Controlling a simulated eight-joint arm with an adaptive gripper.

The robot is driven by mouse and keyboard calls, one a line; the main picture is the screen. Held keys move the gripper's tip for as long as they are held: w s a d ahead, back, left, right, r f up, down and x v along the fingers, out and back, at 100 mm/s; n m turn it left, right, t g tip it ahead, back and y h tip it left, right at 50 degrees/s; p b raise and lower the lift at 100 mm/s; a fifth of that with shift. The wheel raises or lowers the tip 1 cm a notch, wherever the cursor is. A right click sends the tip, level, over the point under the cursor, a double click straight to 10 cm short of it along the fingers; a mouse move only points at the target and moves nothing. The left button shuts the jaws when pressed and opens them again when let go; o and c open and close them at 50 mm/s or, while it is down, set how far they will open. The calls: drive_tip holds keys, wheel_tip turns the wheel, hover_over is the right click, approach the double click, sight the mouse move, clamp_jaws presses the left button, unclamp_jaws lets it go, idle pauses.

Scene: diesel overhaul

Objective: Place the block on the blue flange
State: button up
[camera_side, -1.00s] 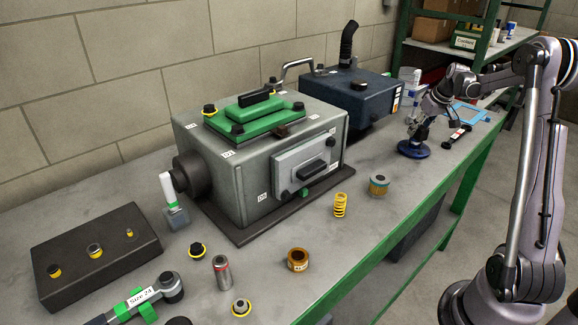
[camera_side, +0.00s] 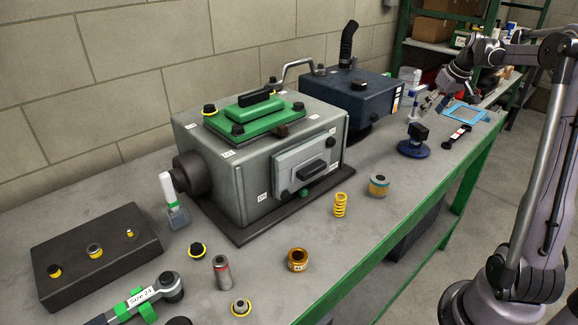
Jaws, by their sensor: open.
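The blue flange (camera_side: 414,150) is a round disc lying on the bench at the right. A small dark block (camera_side: 418,132) stands on top of it, near its middle. My gripper (camera_side: 435,104) is open and empty, above and to the right of the block, clear of it. The exact contact under the block is too small to make out.
A black and red tool (camera_side: 457,137) lies right of the flange, and a blue-framed pad (camera_side: 465,114) lies behind it. A metal cylinder (camera_side: 379,186) and a yellow spring (camera_side: 341,205) stand nearer. A dark blue tank (camera_side: 350,95) stands behind left.

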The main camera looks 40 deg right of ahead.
drive_tip(key=w+a+r+n+t, duration=0.1)
drive_tip(key=a+r, duration=0.1)
drive_tip(key=a, duration=0.9)
drive_tip(key=w+a+r+n, duration=0.1)
drive_tip(key=w+a, duration=0.1)
drive_tip(key=a, duration=1)
drive_tip(key=s+a+f+n, duration=0.1)
drive_tip(key=s+a+f, duration=0.1)
drive_tip(key=a, duration=0.5)
drive_tip(key=s+a+f+t+y, duration=0.1)
drive_tip(key=s+a+f, duration=0.2)
drive_tip(key=a, duration=0.3)
drive_tip(key=s+a+f+n+t, duration=0.1)
drive_tip(key=s+a+f, duration=0.1)
drive_tip(key=s+a, duration=0.2)
drive_tip(key=a, duration=0.3)
drive_tip(key=shift+a+f+n+y, duration=0.15)
drive_tip(key=shift+a+n+y, duration=0.15)
drive_tip(key=shift+y, duration=0.1)
